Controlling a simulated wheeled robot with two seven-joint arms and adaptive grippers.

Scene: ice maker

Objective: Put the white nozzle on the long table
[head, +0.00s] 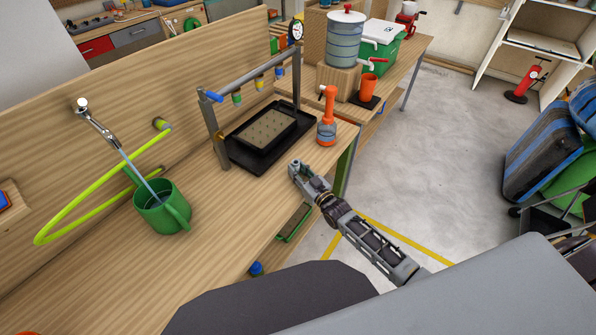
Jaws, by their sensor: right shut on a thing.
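The long wooden table (95,275) runs from the lower left to the middle of the head view. My right gripper (296,170) is at its right edge, just in front of the black tray and left of the orange-topped bottle. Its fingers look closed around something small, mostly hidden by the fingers. I cannot make out for sure whether this is the white nozzle, and no loose white nozzle shows clearly on the table. My left gripper is not in view.
A metal rack (213,125) stands over a black tray (250,160). An orange-topped bottle (327,118) stands near the edge. The front table area is clear.

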